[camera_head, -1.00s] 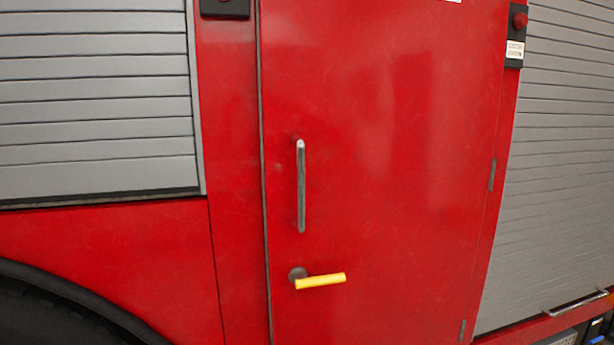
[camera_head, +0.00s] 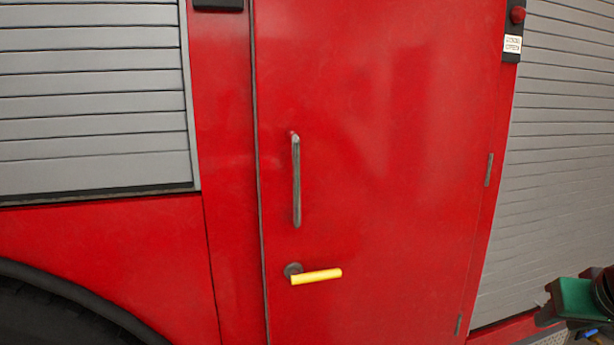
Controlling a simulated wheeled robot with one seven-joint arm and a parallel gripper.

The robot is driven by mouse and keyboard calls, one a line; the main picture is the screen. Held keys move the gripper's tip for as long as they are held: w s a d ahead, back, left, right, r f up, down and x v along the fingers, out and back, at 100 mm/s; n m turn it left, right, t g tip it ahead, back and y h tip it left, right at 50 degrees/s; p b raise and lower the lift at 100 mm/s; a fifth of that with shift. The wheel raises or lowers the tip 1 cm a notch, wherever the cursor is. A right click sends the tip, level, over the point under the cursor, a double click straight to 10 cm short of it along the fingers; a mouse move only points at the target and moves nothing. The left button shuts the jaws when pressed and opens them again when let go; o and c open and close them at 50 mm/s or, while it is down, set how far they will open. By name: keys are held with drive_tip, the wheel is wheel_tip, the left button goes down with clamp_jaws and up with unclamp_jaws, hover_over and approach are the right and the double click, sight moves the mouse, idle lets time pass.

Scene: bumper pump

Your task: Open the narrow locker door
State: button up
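The narrow locker door (camera_head: 390,180) is a tall red panel in the middle of the head view, flush with the body around it. Its left edge shows a thin dark seam, and hinges show on its right edge. A vertical metal grab bar (camera_head: 296,182) is fixed near its left side. Below the bar is a lever handle (camera_head: 316,276) with a yellow grip, pointing right and nearly level. A green and dark part at the lower right corner may belong to my arm. My gripper's fingers cannot be made out.
Grey roller shutters stand left (camera_head: 90,100) and right (camera_head: 565,160) of the door. A dark wheel arch (camera_head: 70,295) is at the lower left. A red lamp (camera_head: 517,15) is at the upper right. The space before the door looks clear.

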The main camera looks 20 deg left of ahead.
drive_tip(key=w+a+r+n+t+y, duration=0.1)
drive_tip(key=w+a+r, duration=0.15)
drive_tip(key=a, duration=0.35)
drive_tip(key=w+a+r+n+t+y, duration=0.1)
drive_tip(key=w+a+r+n+t, duration=0.15)
drive_tip(key=a, duration=0.25)
drive_tip(key=n+t+y, duration=0.2)
drive_tip(key=n+y, duration=0.4)
drive_tip(key=y, duration=0.5)
approach(299, 175)
drive_tip(key=shift+m, duration=0.25)
drive_tip(key=x, duration=1.1)
